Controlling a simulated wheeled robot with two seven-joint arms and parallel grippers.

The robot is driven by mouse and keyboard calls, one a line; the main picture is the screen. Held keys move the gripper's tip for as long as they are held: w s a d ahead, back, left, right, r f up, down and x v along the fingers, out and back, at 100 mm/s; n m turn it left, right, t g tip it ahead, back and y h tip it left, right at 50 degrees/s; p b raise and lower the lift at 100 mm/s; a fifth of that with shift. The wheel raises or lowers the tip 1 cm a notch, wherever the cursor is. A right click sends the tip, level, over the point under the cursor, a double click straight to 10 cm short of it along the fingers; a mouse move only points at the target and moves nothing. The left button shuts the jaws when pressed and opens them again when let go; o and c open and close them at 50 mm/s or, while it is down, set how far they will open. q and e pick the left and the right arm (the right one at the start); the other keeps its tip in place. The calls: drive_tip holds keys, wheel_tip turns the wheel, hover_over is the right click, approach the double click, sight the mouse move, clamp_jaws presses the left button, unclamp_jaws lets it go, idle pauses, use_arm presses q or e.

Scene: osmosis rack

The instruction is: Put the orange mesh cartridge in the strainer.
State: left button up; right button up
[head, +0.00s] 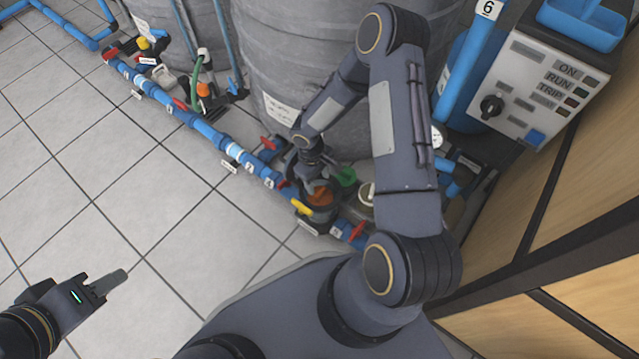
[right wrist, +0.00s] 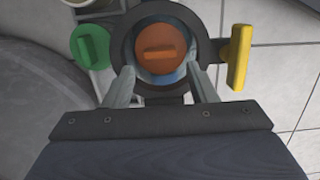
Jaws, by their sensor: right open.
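The orange mesh cartridge (right wrist: 160,36) shows from above as a round orange top with a raised bar. It sits within the dark round mouth of the strainer (right wrist: 122,42), with a pale inner wall showing along its lower right; I cannot tell how deep it sits. In the head view the cartridge (head: 320,197) and strainer (head: 322,217) are on the blue pipe line. My right gripper (right wrist: 160,84) is open and empty, its fingertips at the strainer's near rim, either side of the cartridge's near edge. My left gripper (head: 112,283) is over bare floor, far from the strainer; its jaw gap is unclear.
A yellow handle (right wrist: 239,57) is right of the strainer and a green knob (right wrist: 90,46) left of it in the wrist view. A grey tank (head: 290,70) stands behind. A control panel (head: 545,90) is at upper right. The tiled floor (head: 70,190) at left is clear.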

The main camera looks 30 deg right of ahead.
use_arm(q)
wheel_tip(320, 180, up, 3)
drive_tip(key=shift+f+p, duration=0.1)
drive_tip(key=shift+p, duration=0.95)
use_arm(e)
wheel_tip(320, 180, up, 6)
drive_tip(key=shift+w+a+r, duration=0.2)
drive_tip(key=shift+w, duration=0.25)
drive_tip(key=shift+s, duration=0.1)
